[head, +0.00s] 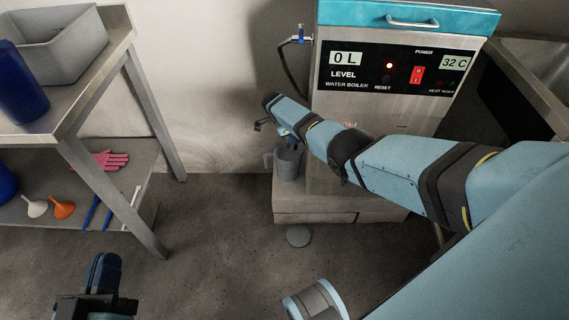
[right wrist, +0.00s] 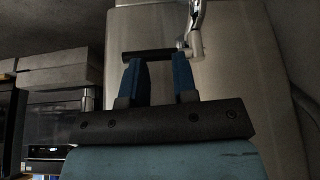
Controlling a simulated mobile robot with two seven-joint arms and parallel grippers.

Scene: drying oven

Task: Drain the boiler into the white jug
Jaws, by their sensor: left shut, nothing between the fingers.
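The water boiler (head: 350,97) is a steel box with a blue lid; its display reads 0 L and 32 C. The jug (head: 288,164), grey-looking here, stands upright on a ledge at the boiler's left side. My right arm crosses in front of the boiler, and its hand is above the jug. In the right wrist view, my right gripper (right wrist: 158,62) has its blue fingers apart. A black tap handle (right wrist: 150,53) lies across just beyond their tips, joined to a chrome tap (right wrist: 195,42); contact is unclear. My left gripper (head: 97,285) is shut and empty at lower left.
A metal table (head: 92,85) at left holds a grey bin (head: 60,45) and a blue container (head: 20,90). Its lower shelf holds pink gloves (head: 100,161) and funnels (head: 62,210). A sink (head: 540,65) is at right. The floor between is mostly clear, with a round drain.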

